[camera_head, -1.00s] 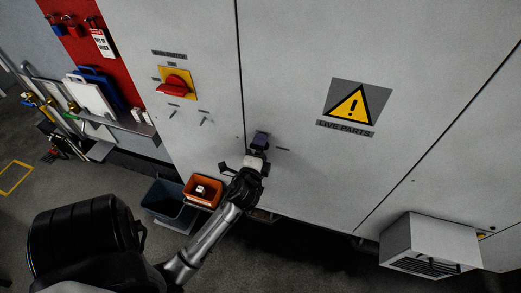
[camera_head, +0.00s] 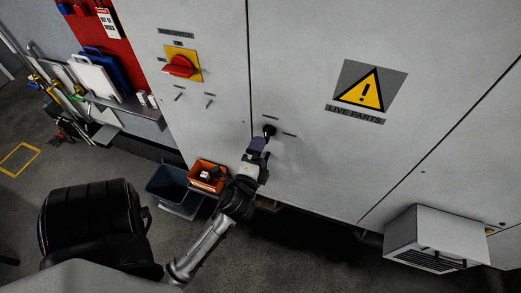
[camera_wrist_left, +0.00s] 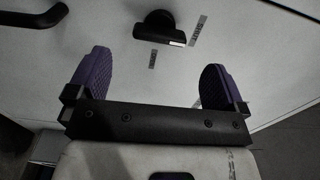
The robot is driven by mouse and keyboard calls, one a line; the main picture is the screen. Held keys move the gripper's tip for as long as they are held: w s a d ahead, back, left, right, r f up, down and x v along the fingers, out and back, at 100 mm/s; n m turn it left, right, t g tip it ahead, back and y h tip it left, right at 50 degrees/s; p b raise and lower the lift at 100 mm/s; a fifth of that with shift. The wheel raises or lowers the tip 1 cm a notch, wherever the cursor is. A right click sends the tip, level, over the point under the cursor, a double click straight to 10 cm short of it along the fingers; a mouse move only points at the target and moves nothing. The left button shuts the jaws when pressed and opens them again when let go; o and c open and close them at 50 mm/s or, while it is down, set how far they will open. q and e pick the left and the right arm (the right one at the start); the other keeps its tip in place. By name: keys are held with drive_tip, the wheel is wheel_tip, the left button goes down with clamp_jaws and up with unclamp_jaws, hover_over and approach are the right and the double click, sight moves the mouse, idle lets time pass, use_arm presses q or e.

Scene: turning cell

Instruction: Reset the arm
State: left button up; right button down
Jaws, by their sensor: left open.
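My left gripper (camera_head: 258,147) is in front of the large grey cabinet door (camera_head: 320,160), just below a black knob or handle (camera_head: 269,130) on it. In the left wrist view the gripper (camera_wrist_left: 155,85) is open, its two purple pads wide apart with nothing between them. The black handle shows there too (camera_wrist_left: 160,27), beyond the fingertips and apart from them, with small labels beside and below it. My right gripper is in neither view.
A red rotary switch (camera_head: 181,67) on a yellow plate is at upper left, and a live-parts warning sign (camera_head: 365,91) is at right. An orange bin (camera_head: 194,184) and a dark bin (camera_head: 163,190) stand below left. A vented box (camera_head: 432,240) juts out at lower right.

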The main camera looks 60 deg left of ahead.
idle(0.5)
use_arm(q)
wheel_tip(320, 180, down, 6)
drive_tip(key=s+f+n+g+h, duration=0.1)
drive_tip(key=s+n+g+h, duration=0.3)
drive_tip(key=n, duration=0.5)
drive_tip(key=d+f+n+g+h, duration=0.2)
drive_tip(key=d+g+h, duration=0.1)
drive_tip(key=d, duration=0.4)
drive_tip(key=s+d+r+m+g+h+p, duration=0.2)
drive_tip(key=s+d+r+m+h+p, duration=0.2)
drive_tip(key=s+d+p, duration=0.4)
drive_tip(key=shift+s+d+r+h+p, duration=0.25)
drive_tip(key=shift+d+r+h+p, duration=0.9)
drive_tip(key=shift+d, duration=0.9)
drive_tip(key=shift+f+y, duration=0.2)
drive_tip(key=shift+y, duration=0.05)
